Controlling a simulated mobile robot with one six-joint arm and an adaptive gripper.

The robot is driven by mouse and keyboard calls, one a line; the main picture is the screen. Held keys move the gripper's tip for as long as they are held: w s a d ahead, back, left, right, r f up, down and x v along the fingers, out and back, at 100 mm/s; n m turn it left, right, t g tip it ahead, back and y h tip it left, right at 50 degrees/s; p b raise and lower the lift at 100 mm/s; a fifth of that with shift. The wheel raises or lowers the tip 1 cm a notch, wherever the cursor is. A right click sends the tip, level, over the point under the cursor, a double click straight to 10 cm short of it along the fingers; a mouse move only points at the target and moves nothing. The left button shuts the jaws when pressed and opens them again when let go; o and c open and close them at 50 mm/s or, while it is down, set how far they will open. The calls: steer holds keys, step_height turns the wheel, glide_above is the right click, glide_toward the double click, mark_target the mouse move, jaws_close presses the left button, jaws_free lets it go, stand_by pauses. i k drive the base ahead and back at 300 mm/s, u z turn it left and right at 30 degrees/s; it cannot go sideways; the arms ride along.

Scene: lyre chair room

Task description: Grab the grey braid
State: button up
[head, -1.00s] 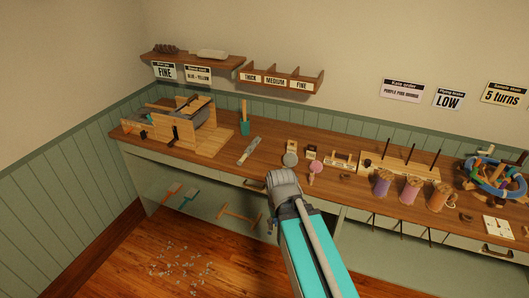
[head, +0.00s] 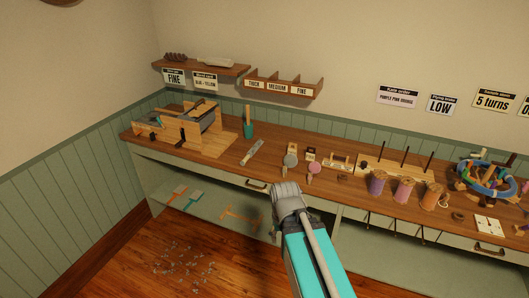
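I cannot pick out a grey braid with certainty. A pale greyish bundle (head: 216,62) lies on the upper left wall shelf, beside a dark lumpy item (head: 175,57). A long grey item (head: 252,151) lies on the workbench (head: 222,165); it is too small to tell what it is. My gripper (head: 287,193) shows from behind at the end of my teal arm, in front of the bench's front edge and apart from the shelf. Its fingertips are hidden, so its opening and any contents cannot be seen.
A wooden frame device (head: 190,130) stands at the bench's left end. Several spools (head: 403,190), upright pegs and a round blue-rimmed device (head: 487,177) fill the right side. A small wall rack (head: 283,88) hangs above. The floor before the bench is open, with scattered bits (head: 180,262).

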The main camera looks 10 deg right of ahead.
mark_target(257, 144)
steer(key=u, duration=0.15)
steer(key=i, duration=0.95)
steer(key=z, duration=0.1)
